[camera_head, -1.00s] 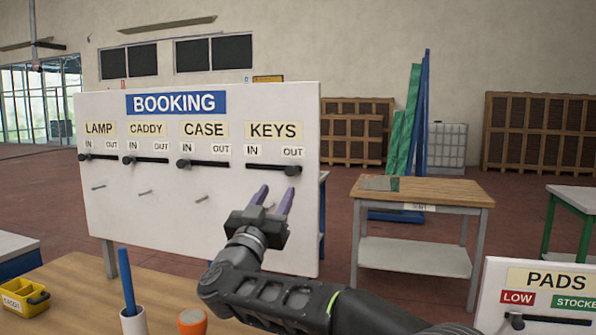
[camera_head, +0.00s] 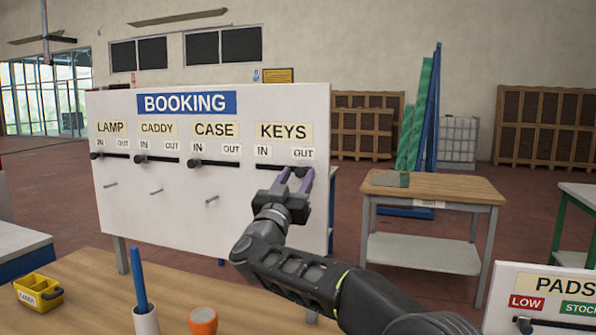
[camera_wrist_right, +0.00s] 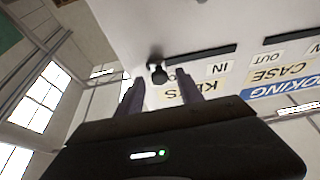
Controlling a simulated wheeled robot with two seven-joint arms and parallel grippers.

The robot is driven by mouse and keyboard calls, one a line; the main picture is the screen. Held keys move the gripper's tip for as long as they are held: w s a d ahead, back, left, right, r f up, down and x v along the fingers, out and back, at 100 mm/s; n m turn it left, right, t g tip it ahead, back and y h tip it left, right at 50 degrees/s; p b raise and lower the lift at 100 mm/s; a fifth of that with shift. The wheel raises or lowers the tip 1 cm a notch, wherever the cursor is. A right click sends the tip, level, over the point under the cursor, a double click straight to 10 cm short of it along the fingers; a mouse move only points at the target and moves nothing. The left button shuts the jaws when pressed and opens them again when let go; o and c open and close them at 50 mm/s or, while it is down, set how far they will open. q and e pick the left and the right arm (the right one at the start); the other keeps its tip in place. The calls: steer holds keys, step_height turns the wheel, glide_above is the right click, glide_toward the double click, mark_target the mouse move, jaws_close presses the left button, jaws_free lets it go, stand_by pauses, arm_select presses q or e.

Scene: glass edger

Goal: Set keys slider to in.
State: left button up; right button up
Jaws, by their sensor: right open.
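The white BOOKING board (camera_head: 160,215) carries the keys slider, a black track (camera_head: 267,167) under the KEYS label (camera_head: 284,131). IN is at its left and OUT at its right. The slider's dark knob (camera_head: 300,171) is at the OUT end. In the right wrist view the knob (camera_wrist_right: 158,75) stands just beyond the fingertips, between their lines. My right gripper (camera_head: 296,175) is open, its purple fingers either side of the knob; whether they touch it I cannot tell. My left gripper is not in view.
The lamp, caddy and case knobs (camera_head: 194,162) sit at their IN ends. Several pegs (camera_head: 212,199) stick out below. A wooden table (camera_head: 60,275) in front holds a yellow caddy (camera_head: 38,291), a cup with a blue stick (camera_head: 146,320) and an orange-topped pot (camera_head: 203,320).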

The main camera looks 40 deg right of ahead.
steer(key=shift+w+d+r, duration=0.15)
steer(key=shift+w+d, duration=0.1)
steer(key=shift+d, duration=0.1)
steer(key=shift+c, duration=0.3)
jaws_close()
stand_by(1.0)
